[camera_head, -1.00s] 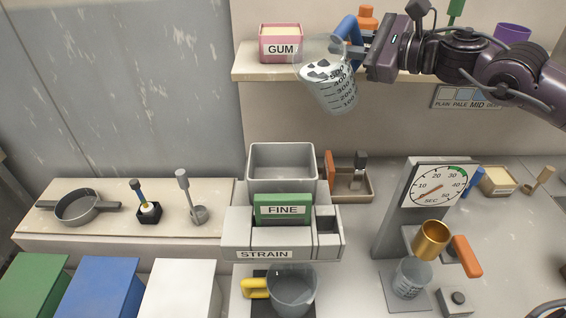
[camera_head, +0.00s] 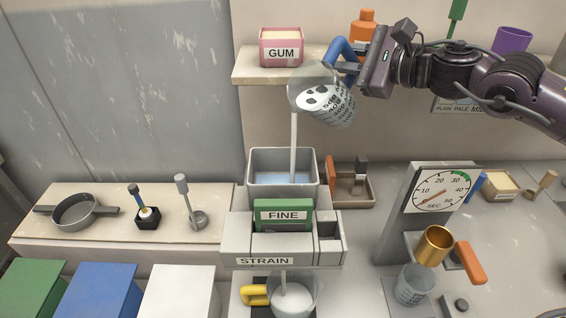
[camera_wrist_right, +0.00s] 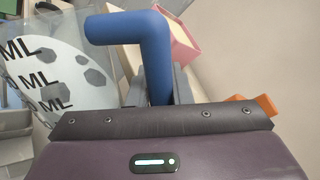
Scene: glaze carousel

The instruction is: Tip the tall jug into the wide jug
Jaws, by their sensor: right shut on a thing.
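The tall jug (camera_head: 333,103) is clear with dark markings and a blue handle (camera_head: 341,50). My right gripper (camera_head: 350,68) is shut on that handle, also seen in the right wrist view (camera_wrist_right: 158,85). The jug is tilted well over to the left, and a white stream (camera_head: 294,145) falls from its lip into the grey box (camera_head: 257,160) on top of the strainer. Dark lumps show in the jug. The wide jug (camera_head: 309,296), clear with a yellow handle, stands below the strainer. A white stream runs down into it and whitish liquid shows inside. My left gripper is not visible.
The strainer stand labelled STRAIN (camera_head: 236,243) holds a green FINE block (camera_head: 270,216). A shelf holds a pink GUM box (camera_head: 283,49) and an orange bottle (camera_head: 358,38). Right of the strainer stand a dial (camera_head: 440,188) and gold cup (camera_head: 434,246).

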